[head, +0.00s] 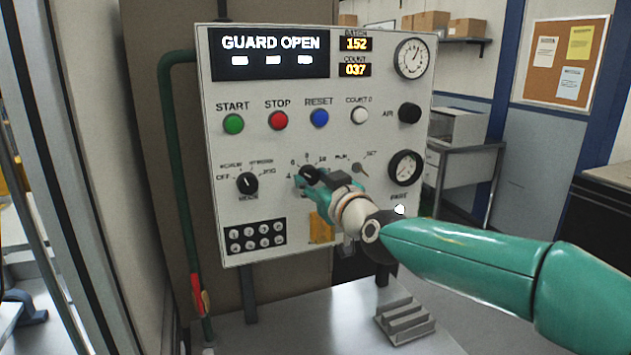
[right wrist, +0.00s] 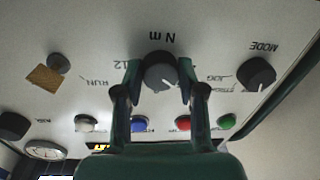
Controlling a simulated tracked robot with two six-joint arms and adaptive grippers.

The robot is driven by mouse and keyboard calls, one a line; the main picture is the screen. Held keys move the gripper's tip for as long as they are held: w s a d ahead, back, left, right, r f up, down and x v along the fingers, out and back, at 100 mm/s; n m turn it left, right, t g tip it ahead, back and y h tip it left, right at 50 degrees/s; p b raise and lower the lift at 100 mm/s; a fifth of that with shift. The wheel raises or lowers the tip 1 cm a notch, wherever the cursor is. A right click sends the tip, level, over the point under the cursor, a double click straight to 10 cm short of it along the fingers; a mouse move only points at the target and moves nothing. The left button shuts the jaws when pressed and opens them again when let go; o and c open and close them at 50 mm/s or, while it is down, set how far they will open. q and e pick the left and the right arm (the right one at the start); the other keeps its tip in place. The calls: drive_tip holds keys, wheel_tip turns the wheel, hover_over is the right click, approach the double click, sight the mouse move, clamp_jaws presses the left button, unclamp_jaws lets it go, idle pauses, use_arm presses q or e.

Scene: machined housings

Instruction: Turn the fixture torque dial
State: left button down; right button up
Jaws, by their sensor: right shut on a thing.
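The torque dial (head: 309,174) is a black round knob on the white control panel (head: 290,200), with numbers such as 4, 6, 8 and 10 around it. My right gripper (head: 308,182) is at the dial, its green fingers partly covering it. In the right wrist view the dial (right wrist: 160,72) sits between the two fingers of my right gripper (right wrist: 159,78), which are shut on its sides. My left gripper is not in view.
The black mode knob (head: 247,183) is left of the dial, and a RUN/SET switch (head: 358,168) is to its right. Green, red, blue and white buttons line the panel above. A keypad (head: 256,236) is below. A stepped metal block (head: 404,320) stands on the grey table.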

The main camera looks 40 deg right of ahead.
drive_tip(key=shift+f+m+b, duration=0.2)
drive_tip(key=shift+m+b, duration=0.2)
drive_tip(key=shift+b, duration=0.15)
drive_tip(key=shift+r+m, duration=0.2)
drive_tip(key=shift+m, duration=0.2)
drive_tip(key=o, duration=1.1)
drive_tip(key=shift+o, duration=0.2)
drive_tip(key=shift+s, duration=0.1)
drive_tip(key=s+a, duration=0.1)
drive_tip(key=s, duration=1)
drive_tip(key=shift+s+a+f, duration=0.15)
drive_tip(key=shift+s+a, duration=0.2)
drive_tip(key=shift+a, duration=0.05)
